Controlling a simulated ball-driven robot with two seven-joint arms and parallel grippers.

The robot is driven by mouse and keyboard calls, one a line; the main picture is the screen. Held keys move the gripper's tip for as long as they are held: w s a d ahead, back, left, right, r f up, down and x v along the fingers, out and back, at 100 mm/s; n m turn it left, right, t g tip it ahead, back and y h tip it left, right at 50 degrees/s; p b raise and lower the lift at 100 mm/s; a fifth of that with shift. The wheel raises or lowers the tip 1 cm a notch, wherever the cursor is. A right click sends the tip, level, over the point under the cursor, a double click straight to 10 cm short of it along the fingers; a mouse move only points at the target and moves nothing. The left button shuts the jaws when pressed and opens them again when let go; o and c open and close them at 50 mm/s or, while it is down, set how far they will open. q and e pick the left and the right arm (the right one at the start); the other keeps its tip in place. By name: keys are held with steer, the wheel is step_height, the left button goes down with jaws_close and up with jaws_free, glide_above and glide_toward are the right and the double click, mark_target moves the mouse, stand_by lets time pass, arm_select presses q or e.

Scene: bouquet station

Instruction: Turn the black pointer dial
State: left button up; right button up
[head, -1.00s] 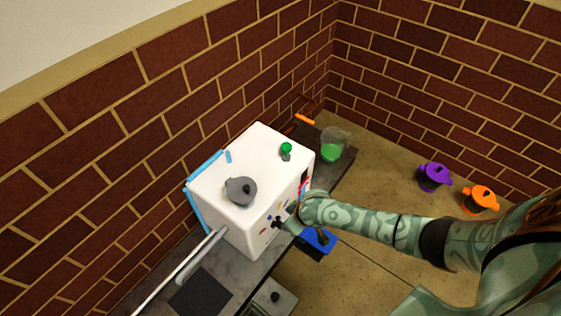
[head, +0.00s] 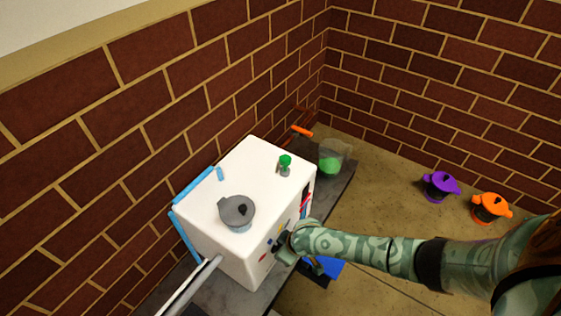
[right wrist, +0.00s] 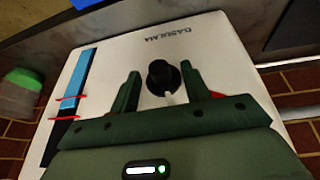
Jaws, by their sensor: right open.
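The black pointer dial (right wrist: 163,77) sits on the front face of a white box-shaped machine (right wrist: 215,62), under dark lettering. In the right wrist view its pale pointer mark points down toward my gripper. My right gripper (right wrist: 160,80) is open, with one finger on each side of the dial. Gaps show between the dial and both fingers, so it is not gripped. In the head view my right gripper (head: 283,246) is at the machine's front face (head: 262,262) and hides the dial. My left gripper is not in view.
On the machine's top stand a grey lidded pot (head: 237,212) and a small green item (head: 285,164). A clear container with green contents (head: 331,160) stands behind. Purple (head: 440,186) and orange (head: 490,207) pots are on the floor to the right. A blue object (head: 325,268) lies below my gripper.

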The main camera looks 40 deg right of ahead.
steer(key=shift+w+f, duration=0.25)
steer(key=shift+f, duration=0.25)
steer(key=c, duration=1)
steer(key=shift+a+r, duration=0.1)
steer(key=shift+r, duration=0.05)
steer(key=shift+h+p, duration=0.5)
steer(key=shift+p, duration=0.1)
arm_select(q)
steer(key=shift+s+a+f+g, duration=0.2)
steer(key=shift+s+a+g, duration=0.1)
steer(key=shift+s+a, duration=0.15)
arm_select(e)
steer(key=o, duration=1)
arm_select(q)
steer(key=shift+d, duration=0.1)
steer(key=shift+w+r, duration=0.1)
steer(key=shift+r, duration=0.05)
